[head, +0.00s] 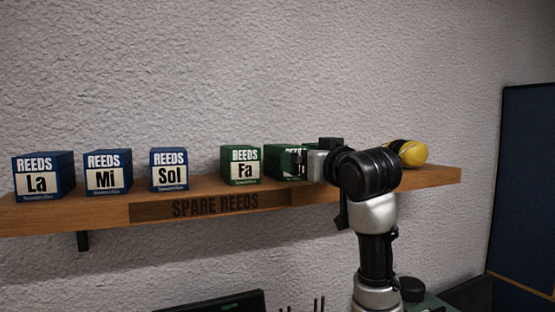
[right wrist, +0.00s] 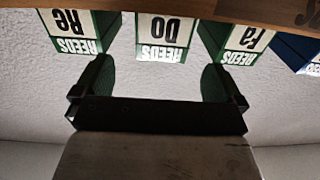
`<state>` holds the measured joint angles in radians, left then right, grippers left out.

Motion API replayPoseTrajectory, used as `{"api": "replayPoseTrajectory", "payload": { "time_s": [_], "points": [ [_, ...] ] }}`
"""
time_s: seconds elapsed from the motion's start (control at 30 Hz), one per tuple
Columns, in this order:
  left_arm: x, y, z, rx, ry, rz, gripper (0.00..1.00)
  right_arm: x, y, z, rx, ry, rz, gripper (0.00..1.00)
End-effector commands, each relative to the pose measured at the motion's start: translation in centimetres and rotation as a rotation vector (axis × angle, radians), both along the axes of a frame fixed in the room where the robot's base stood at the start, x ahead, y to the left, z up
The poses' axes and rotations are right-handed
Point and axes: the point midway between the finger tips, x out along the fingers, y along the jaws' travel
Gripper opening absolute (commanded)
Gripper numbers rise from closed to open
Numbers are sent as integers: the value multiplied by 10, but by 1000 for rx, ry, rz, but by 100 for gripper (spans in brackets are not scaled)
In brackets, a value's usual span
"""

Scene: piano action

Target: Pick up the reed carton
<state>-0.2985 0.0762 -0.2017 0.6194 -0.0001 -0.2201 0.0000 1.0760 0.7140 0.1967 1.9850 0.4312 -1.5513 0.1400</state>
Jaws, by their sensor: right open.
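A green reed carton marked Do (right wrist: 165,34) appears upside down in the right wrist view. Its front lies between the lines of my right gripper's two fingers (right wrist: 157,72), which are apart with nothing held between them. I cannot tell whether the tips reach past its front face. In the head view my right gripper (head: 306,163) is in front of a partly hidden green carton (head: 281,162) on the shelf. A green Fa carton (head: 241,165) stands to its left. A green Re carton (right wrist: 75,30) shows in the wrist view and is hidden in the head view. My left gripper is out of view.
Blue cartons Sol (head: 169,170), Mi (head: 107,172) and La (head: 43,176) stand left on the wooden shelf (head: 100,208). A yellow and black object (head: 413,153) lies at its right end. The textured wall (head: 250,70) is close behind. Shelf gaps separate the blue cartons.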

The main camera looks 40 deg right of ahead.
Motion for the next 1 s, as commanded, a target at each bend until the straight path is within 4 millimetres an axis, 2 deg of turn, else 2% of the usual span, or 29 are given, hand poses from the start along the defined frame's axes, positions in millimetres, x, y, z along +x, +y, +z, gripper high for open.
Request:
{"api": "replayPoseTrajectory", "payload": {
  "time_s": [0.2, 0.37, 0.6, 0.7, 1.0],
  "points": [
    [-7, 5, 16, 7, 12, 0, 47, 34, -10, 2, 3, 5, 1, 100],
    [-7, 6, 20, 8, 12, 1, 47, 46, -13, 1, 2, 4, 1, 100],
    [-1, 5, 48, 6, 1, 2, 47, 78, -19, 6, 3, 6, 2, 100],
    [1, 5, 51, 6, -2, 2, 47, 90, -24, 3, 3, 6, 0, 100],
    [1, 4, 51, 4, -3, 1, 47, 95, -25, 0, 0, 4, 0, 100]
  ]
}}
